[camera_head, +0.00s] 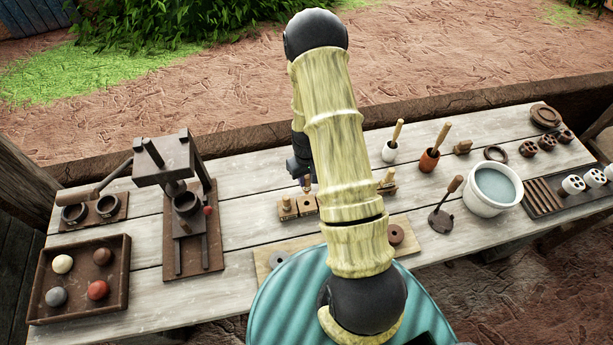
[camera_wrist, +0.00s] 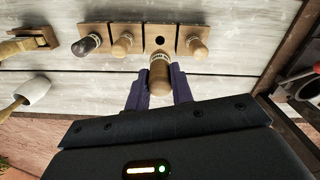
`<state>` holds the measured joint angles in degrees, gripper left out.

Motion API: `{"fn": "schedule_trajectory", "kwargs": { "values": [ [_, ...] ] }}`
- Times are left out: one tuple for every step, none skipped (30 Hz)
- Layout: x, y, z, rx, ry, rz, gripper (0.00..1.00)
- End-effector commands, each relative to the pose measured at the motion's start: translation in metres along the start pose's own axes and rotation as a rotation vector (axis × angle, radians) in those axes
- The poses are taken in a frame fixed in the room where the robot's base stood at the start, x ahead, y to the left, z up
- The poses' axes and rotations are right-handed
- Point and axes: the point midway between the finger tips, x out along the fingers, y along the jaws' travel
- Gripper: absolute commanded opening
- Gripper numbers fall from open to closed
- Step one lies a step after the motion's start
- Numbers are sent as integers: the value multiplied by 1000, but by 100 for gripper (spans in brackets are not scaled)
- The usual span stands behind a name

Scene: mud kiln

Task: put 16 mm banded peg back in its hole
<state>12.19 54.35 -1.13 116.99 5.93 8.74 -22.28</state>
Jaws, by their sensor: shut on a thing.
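The banded peg (camera_wrist: 159,78), wooden with a pale, dark-marked band, is held between the purple fingers of my gripper (camera_wrist: 160,88) in the wrist view. The peg block is a row of wooden blocks (camera_wrist: 145,34). One block has an open dark hole (camera_wrist: 160,40), just beyond the held peg's band. Other pegs stand in the row: a dark-topped one (camera_wrist: 88,44), and wooden ones to the left (camera_wrist: 122,45) and right (camera_wrist: 196,47) of the hole. In the head view my gripper (camera_head: 306,187) is over the row (camera_head: 288,210), partly hidden by my arm. The peg's lower end is not clearly visible.
A press (camera_head: 165,165) and a tray of balls (camera_head: 80,312) stand to the left. Brushes, a white bucket (camera_head: 492,205) and a rack of cylinders (camera_head: 545,208) stand to the right. A board with discs (camera_head: 262,258) lies in front of the row.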

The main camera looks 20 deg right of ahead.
Motion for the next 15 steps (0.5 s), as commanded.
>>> {"fn": "schedule_trajectory", "kwargs": {
  "values": [
    [4, 0, 0, 0, 0, 0, 0],
    [6, 0, 0, 0, 0, 0, 0],
    [9, 0, 0, 0, 0, 0, 0],
    [11, 0, 0, 0, 0, 0, 0],
    [14, 0, 0, 0, -1, 0, 0],
    [17, 0, 0, 1, -1, -1, 0],
    [19, 0, 0, 1, -1, -1, 0],
    [22, 0, 0, 1, -1, -1, 0],
    [25, 0, 0, 1, -2, -1, 0],
    [28, 0, 0, 1, -2, -1, 0],
    [30, 0, 0, 1, -2, -1, 0],
    [33, 0, 0, 1, -2, -1, 0],
    [36, 0, 0, 1, -1, -1, 0],
    [38, 0, 0, 0, -1, -1, 0],
    [41, 0, 0, 0, -1, -1, 0]
  ]
}}
